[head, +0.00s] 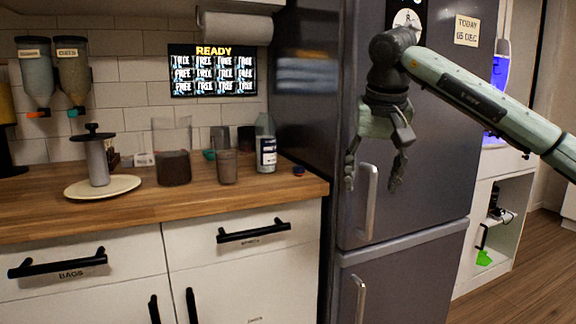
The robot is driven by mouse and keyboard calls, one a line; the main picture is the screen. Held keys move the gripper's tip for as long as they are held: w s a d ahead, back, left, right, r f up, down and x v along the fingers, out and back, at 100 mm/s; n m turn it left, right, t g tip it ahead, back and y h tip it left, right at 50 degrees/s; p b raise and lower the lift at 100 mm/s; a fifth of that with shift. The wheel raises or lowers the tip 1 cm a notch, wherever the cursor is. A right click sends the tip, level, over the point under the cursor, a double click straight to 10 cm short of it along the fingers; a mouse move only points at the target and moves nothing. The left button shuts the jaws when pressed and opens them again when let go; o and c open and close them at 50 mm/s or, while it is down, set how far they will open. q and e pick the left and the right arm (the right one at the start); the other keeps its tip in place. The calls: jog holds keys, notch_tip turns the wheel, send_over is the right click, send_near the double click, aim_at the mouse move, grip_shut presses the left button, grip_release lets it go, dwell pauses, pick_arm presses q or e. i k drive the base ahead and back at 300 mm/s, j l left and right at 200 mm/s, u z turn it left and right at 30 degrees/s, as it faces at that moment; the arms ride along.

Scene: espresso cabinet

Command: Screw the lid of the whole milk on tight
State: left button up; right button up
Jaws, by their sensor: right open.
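A bottle (266,133) with a dark-and-white label stands upright on the wooden counter, near its right end by the fridge. Its label is too small to read, so I cannot tell whether it is the whole milk. A small round blue-and-red piece (298,170), which looks like a lid, lies on the counter to the right of the bottle and apart from it. My right gripper (372,184) is open and empty, pointing down in front of the grey fridge, to the right of the counter. My left gripper is out of view.
A cup (227,167), a clear container of dark contents (173,167) and a press-like tool (97,160) on a round plate (75,190) stand left of the bottle. The fridge handle (367,200) is close to my right gripper. The counter's front strip is clear.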

aim_at(265, 138)
jog(key=i+j, duration=0.3)
jog(key=i, duration=0.2)
jog(key=i+j, duration=0.25)
jog(key=i, duration=0.3)
